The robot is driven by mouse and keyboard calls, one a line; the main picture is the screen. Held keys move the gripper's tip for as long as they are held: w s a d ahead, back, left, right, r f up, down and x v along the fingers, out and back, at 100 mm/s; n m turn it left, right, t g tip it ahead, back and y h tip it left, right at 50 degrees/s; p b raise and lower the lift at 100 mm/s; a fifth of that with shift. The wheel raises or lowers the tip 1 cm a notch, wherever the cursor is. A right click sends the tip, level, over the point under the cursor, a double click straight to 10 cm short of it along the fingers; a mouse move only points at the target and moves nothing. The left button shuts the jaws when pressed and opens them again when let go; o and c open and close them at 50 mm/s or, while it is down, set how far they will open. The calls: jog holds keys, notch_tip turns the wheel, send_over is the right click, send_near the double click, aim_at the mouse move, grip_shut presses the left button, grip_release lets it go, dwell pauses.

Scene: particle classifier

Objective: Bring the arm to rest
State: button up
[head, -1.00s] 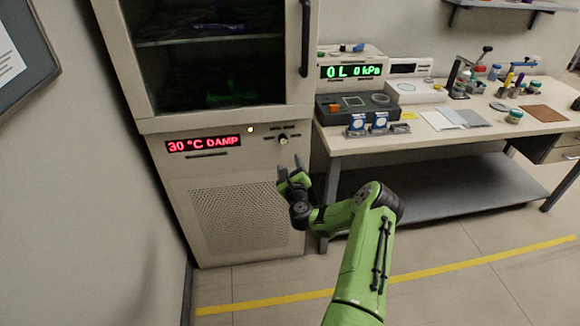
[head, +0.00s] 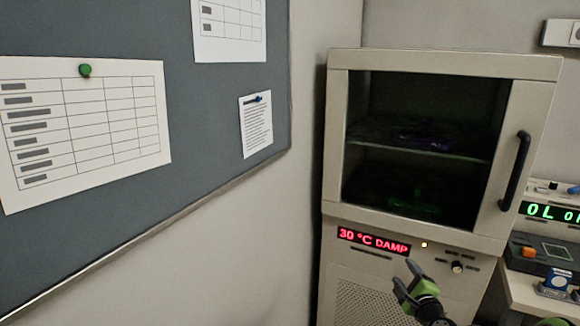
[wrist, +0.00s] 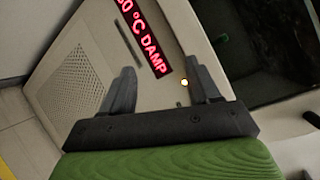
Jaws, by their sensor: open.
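My gripper (head: 409,276) shows at the bottom of the head view, in front of the cabinet's lower panel, just below the red display. It is open, with nothing between its fingers. In the wrist view my gripper (wrist: 160,88) has its two dark fingers apart, facing the panel with the red display (wrist: 143,35). Most of my arm is below the head view's edge.
The beige cabinet (head: 338,150) has a shut glass door with a dark handle (head: 515,170). Its display (head: 373,240) reads 30 °C DAMP, with a knob (head: 457,267) to the right. A bench with devices (head: 535,262) stands at the right. A notice board (head: 215,110) hangs at the left.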

jog(key=s+a+r+n+g+y+p, duration=0.15)
jog(key=s+a+r+n+g, duration=0.3)
jog(key=a+n, duration=0.45)
jog(key=s+a+r+n+g+y+p, duration=0.1)
jog(key=s+a+r+n+g+y, duration=0.2)
jog(key=s+a+r+n, duration=0.5)
jog(key=s+a+r+n+g+h+p, duration=0.1)
jog(key=s+r+n+g+h, duration=0.1)
jog(key=s, duration=1.1)
jog(key=s+a+r+n+g+h+p, duration=0.2)
jog(key=s+r+n, duration=0.2)
jog(key=s, duration=1)
jog(key=shift+a, duration=0.25)
jog(key=shift+s, duration=0.1)
